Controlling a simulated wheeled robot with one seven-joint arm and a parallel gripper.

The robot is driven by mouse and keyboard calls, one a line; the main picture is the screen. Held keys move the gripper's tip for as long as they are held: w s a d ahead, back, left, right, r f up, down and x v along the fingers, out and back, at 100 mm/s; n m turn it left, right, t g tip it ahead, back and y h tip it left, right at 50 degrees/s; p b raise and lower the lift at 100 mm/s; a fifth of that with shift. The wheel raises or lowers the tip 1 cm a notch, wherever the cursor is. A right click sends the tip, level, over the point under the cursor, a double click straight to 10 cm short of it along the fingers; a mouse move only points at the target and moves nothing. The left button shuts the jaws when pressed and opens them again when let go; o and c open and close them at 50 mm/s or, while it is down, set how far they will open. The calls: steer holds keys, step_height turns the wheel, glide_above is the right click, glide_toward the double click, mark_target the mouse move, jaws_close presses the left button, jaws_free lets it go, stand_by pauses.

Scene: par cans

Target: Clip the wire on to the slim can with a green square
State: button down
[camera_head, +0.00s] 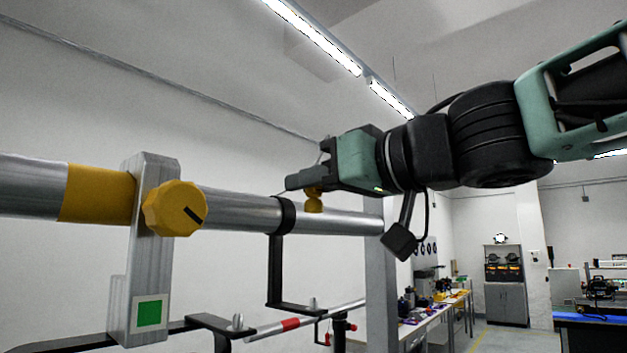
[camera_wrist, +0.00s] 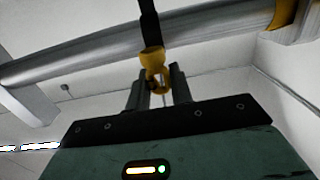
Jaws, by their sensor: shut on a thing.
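A grey metal clamp (camera_head: 152,250) with a yellow knob (camera_head: 175,208) grips the horizontal pipe at left. Its lower part carries a white label with a green square (camera_head: 149,313). Dark bracket arms extend beside its foot; the can's body is not clear in view. My gripper (camera_head: 300,184) is at the pipe, right of the clamp. It is shut on a small yellow clip (camera_head: 313,201), which also shows between my fingers in the wrist view (camera_wrist: 153,62). I cannot make out the wire clearly.
The silver pipe (camera_head: 240,207) has a yellow band (camera_head: 97,194) at left. A black hanger (camera_head: 275,270) loops around the pipe between the clamp and my gripper. Workbenches stand far behind at right.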

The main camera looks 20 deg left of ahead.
steer(key=shift+f+b, duration=3.1)
steer(key=shift+f, duration=1.05)
steer(key=shift+s+a+f+b, duration=0.15)
steer(key=shift+s+a, duration=0.55)
steer(key=shift+s, duration=0.9)
steer(key=shift+s+a+b, duration=0.2)
steer(key=shift+s+a, duration=0.45)
steer(key=shift+s, duration=1)
steer(key=shift+s+a+f+b, duration=0.15)
steer(key=shift+s+a, duration=0.55)
steer(key=shift+s, duration=0.9)
steer(key=shift+f, duration=0.35)
